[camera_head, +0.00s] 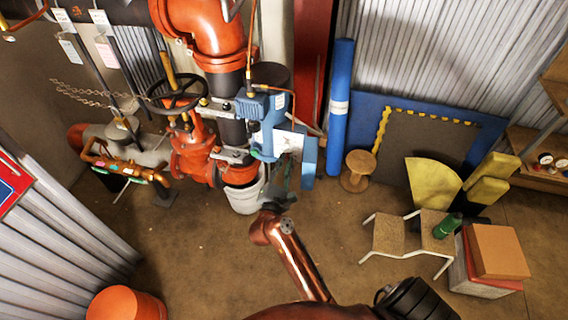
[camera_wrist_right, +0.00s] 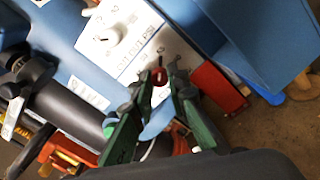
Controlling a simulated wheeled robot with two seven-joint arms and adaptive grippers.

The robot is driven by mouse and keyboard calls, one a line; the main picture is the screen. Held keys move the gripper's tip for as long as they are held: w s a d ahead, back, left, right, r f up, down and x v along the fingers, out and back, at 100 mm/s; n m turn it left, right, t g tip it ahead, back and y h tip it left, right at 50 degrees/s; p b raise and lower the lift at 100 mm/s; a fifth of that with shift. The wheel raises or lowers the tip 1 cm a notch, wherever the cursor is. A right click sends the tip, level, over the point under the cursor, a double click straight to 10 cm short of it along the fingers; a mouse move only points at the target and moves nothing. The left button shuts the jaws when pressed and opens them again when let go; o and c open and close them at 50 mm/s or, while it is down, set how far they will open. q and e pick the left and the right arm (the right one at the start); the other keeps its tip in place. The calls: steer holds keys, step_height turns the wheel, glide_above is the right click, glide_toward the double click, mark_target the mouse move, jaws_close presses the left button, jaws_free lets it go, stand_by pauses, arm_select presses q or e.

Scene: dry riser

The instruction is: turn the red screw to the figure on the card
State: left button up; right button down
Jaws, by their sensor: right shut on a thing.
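The red screw (camera_wrist_right: 160,75) shows in the right wrist view, at the lower part of a white printed panel (camera_wrist_right: 103,45) on the blue unit. In the head view my right gripper (camera_head: 279,190) reaches up in front of the blue unit (camera_head: 262,110). A white card (camera_head: 289,143) shows beside that unit, its print unreadable. My left gripper is not in view.
A white bucket (camera_head: 246,196) stands below the red pipework (camera_head: 195,152). A black handwheel (camera_head: 174,92) is on the left.

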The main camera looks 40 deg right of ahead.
steer(key=shift+d, duration=0.1)
steer(key=c, duration=1.9)
jaws_free()
steer(key=shift+r, duration=0.1)
step_height(320, 180, up, 10)
steer(key=shift+f, duration=0.1)
